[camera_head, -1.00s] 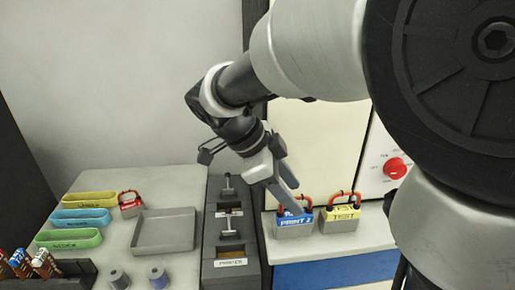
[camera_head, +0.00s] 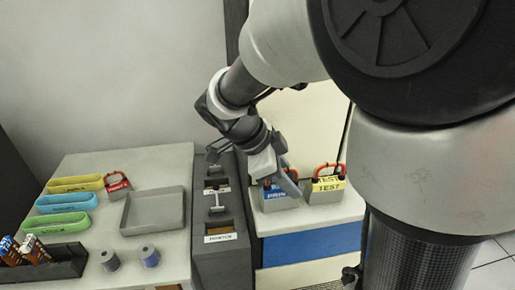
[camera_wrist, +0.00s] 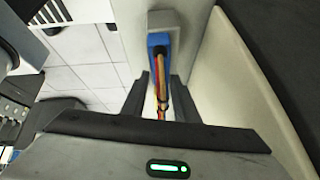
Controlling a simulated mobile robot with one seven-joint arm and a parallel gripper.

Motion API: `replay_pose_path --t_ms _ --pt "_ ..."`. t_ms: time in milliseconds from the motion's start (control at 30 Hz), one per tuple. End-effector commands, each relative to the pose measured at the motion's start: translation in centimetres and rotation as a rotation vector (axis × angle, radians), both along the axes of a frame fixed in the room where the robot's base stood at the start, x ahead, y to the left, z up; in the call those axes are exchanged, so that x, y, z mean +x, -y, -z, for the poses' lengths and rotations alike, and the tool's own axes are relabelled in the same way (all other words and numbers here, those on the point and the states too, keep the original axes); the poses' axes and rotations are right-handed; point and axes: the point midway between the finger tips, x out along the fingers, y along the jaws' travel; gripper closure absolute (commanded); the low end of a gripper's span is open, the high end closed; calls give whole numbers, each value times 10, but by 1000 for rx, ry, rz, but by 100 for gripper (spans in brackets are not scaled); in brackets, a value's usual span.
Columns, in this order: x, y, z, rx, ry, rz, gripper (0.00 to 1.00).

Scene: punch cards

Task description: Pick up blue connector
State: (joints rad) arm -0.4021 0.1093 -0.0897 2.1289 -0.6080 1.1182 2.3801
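The blue connector (camera_head: 275,194) has a blue top with a white label, a grey base and a looped red handle. It stands on the right-hand counter, left of the yellow TEST connector (camera_head: 327,186). My gripper (camera_head: 292,188) reaches down at it and hides part of its label and handle. In the wrist view the blue connector (camera_wrist: 157,40) lies ahead, with its handle coming back between the two fingers of my gripper (camera_wrist: 162,82). The fingers are apart, with gaps beside the handle.
A dark grey console (camera_head: 220,232) with levers stands left of the connector. Further left, the table holds a grey tray (camera_head: 153,230), a red-handled connector (camera_head: 118,186), coloured bins (camera_head: 68,202) and two spools (camera_head: 149,257). A cream panel (camera_head: 300,130) rises behind.

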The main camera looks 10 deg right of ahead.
Motion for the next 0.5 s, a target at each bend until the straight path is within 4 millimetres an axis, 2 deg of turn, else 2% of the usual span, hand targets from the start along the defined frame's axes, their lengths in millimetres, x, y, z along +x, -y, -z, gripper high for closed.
replay_pose_path --t_ms 33,133,167,500 --pt "0 0 0 0 0 0 82" --pt "0 0 0 0 0 0 98" --pt "0 0 0 0 0 0 100" --pt "0 -1 0 1 1 -1 100"
